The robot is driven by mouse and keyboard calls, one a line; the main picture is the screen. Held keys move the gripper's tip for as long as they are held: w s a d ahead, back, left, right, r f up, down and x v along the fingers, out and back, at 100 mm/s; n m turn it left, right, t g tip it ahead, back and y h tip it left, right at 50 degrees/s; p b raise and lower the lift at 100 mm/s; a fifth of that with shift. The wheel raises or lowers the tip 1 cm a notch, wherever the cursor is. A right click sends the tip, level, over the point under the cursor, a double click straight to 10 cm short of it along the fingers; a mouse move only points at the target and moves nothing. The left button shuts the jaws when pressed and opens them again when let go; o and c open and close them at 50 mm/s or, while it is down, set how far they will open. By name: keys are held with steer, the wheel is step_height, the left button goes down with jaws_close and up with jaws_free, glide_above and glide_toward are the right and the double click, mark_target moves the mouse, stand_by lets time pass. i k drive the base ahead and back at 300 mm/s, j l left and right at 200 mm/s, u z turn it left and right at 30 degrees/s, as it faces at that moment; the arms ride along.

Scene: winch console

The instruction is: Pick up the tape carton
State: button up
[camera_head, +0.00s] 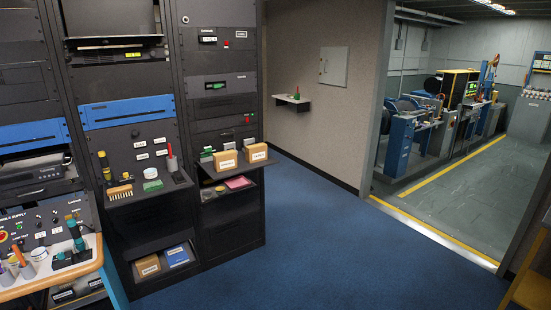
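Two small tan cartons with white labels stand side by side on the upper pull-out shelf of the right rack: a left carton (226,160) and a right carton (257,152). A third brown carton (147,266) with a label sits in the low bay of the middle rack, beside a blue box (178,255). The labels are too small to read surely, so I cannot tell which is the tape carton. My gripper is not in view.
The right rack's shelf (232,172) also holds small green items and a pink item (238,183) below. A brush (120,192) lies on the middle rack's shelf. A wooden-edged console (55,280) stands at left. The blue carpet (330,250) is clear; a doorway opens at right.

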mark_target(256, 153)
steer(key=i+l, duration=0.1)
steer(key=i, duration=2.4)
steer(key=i+u, duration=0.3)
steer(key=i, duration=0.2)
steer(key=i+l+u, duration=0.3)
steer(key=i, duration=0.15)
steer(key=i+l+u, duration=0.2)
steer(key=i+u, duration=0.15)
steer(key=i, duration=0.15)
steer(key=i+l+u, duration=0.3)
steer(key=i+l, duration=0.1)
